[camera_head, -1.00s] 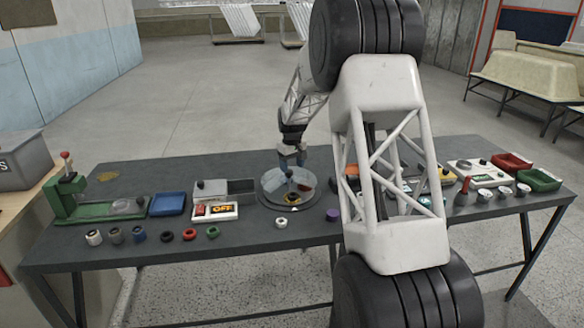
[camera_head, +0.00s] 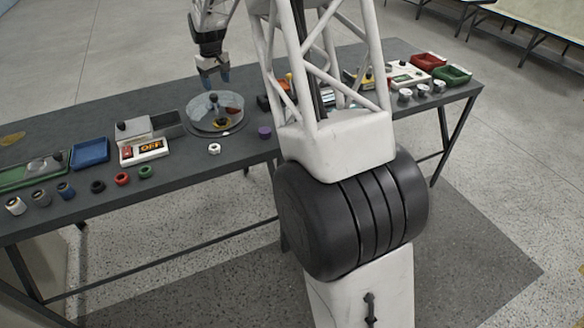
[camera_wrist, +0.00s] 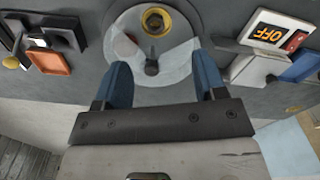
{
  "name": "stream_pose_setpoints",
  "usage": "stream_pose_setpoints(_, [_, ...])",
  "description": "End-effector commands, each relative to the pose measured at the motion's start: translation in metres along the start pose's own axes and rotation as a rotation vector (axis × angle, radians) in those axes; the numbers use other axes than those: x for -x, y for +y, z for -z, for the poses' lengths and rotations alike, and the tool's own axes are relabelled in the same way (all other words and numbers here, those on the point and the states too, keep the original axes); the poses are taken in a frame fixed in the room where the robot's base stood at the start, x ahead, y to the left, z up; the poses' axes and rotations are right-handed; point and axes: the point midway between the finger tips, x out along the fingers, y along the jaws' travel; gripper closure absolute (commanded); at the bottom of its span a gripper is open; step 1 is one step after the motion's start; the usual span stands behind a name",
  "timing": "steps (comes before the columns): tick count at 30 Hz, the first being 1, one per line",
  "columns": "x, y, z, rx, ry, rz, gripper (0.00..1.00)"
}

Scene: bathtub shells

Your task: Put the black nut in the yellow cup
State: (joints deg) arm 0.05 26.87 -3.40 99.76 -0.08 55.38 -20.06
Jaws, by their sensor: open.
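The black nut (camera_head: 97,186) lies near the table's front edge in the head view, left of a red nut (camera_head: 122,178) and a green nut (camera_head: 145,171). A round yellow-rimmed piece (camera_wrist: 156,22), possibly the yellow cup seen from above, is on the grey turntable (camera_wrist: 180,70) in the wrist view. It shows small in the head view (camera_head: 214,122). My gripper (camera_head: 212,80) is above the far side of the turntable, its blue fingers apart and empty. In the wrist view my gripper (camera_wrist: 164,72) has the turntable's dark hub between its fingers.
Left of the turntable are an OFF panel (camera_head: 144,151), a blue tray (camera_head: 91,153) and several small cups (camera_head: 41,198). A white nut (camera_head: 214,149) and a purple piece (camera_head: 264,132) lie in front. Red (camera_head: 428,62) and green (camera_head: 452,76) trays stand far right. My arm hides part of the table.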

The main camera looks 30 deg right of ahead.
Motion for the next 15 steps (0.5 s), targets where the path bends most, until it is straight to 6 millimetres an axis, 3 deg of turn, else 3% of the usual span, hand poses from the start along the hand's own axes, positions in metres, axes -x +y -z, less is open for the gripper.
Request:
stream_pose_setpoints(3, [0.023, -0.009, -0.024, -0.017, 0.011, -0.004, 0.35])
stream_pose_setpoints(15, [0.081, -0.037, -0.105, -0.075, 0.040, -0.015, 0.35])
